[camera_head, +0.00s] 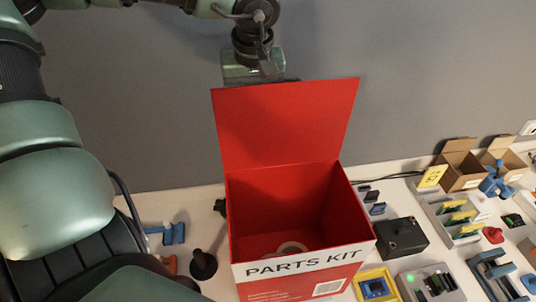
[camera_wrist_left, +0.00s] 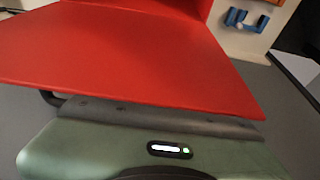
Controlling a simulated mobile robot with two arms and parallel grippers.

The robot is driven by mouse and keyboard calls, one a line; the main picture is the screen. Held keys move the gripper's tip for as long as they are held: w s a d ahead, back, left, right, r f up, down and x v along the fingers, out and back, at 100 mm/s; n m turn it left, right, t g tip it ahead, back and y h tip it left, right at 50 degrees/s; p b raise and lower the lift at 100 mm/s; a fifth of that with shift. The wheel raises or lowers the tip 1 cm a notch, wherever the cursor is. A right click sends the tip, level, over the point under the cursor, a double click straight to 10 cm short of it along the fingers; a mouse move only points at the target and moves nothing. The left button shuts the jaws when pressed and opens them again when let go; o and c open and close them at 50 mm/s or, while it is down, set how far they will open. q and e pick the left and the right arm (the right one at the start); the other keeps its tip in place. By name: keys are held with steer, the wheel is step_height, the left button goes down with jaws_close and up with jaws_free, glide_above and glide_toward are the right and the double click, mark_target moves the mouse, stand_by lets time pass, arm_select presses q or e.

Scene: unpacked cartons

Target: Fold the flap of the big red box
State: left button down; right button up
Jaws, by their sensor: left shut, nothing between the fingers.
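The big red box (camera_head: 300,282) stands on the table with its top open and "PARTS KIT" on its white front band. Its red flap (camera_head: 285,125) stands up from the back edge, leaning slightly backward. My left gripper (camera_head: 254,70) is behind the flap, near its top edge. Its fingers are hidden by the flap, and it holds nothing. In the left wrist view the flap (camera_wrist_left: 120,50) spreads across the picture just beyond the gripper body (camera_wrist_left: 150,150). Whether they touch is unclear. My right gripper is not in view.
A pale ring (camera_head: 292,247) lies inside the box. A black box (camera_head: 401,238), a yellow tray (camera_head: 376,285), grey trays and small brown cartons (camera_head: 461,165) stand to the right. A black round-based object (camera_head: 203,264) and blue parts (camera_head: 173,234) are left. Grey floor lies behind the table.

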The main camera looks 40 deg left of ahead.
arm_select(q)
steer(key=s+d+f+b, duration=0.1)
steer(key=s+d, duration=0.5)
steer(key=d, duration=0.1)
steer(key=s+d+f+b, duration=0.3)
steer(key=d+f+b, duration=0.1)
steer(key=f+b, duration=0.35)
steer(key=s+d+f+b, duration=0.4)
steer(key=f+b, duration=0.2)
steer(key=b, duration=0.3)
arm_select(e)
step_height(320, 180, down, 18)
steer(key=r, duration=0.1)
arm_select(q)
step_height(320, 180, up, 12)
steer(key=p, duration=0.9)
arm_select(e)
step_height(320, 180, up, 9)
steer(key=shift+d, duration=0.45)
arm_select(q)
steer(key=shift+w+r, duration=0.1)
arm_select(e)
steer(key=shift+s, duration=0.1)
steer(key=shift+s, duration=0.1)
